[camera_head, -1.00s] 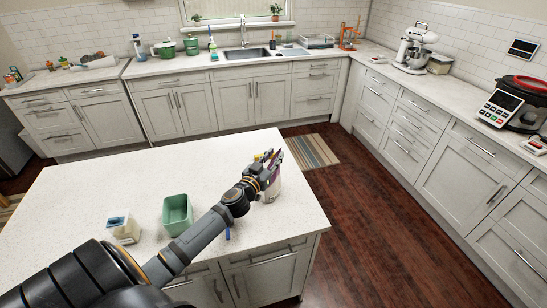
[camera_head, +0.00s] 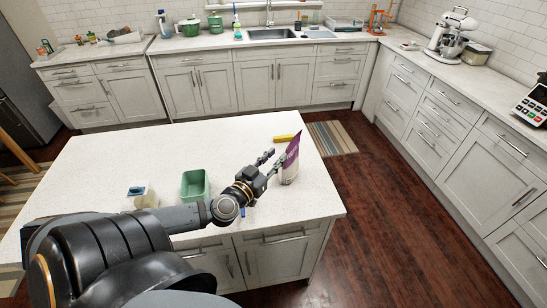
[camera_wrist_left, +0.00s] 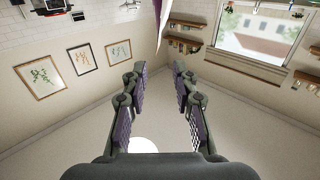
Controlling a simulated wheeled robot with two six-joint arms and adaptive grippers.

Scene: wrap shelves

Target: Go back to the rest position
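My left gripper (camera_head: 270,163) reaches over the island's right part in the head view. Its fingers are spread and nothing is between them. In the left wrist view the left gripper (camera_wrist_left: 158,85) also shows open and empty, with walls and ceiling behind it. A purple and white bag (camera_head: 291,160) stands upright on the island just right of the fingertips, apart from the fingers as far as I can tell. A purple-white strip at the top of the wrist view may be this bag. My right gripper is in neither view.
The island's white top (camera_head: 105,160) carries a green open bin (camera_head: 194,186), a small white container with blue (camera_head: 143,196) and a yellow item (camera_head: 287,138) behind the bag. Counters run along the back and right. The wooden floor (camera_head: 375,215) right of the island is clear.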

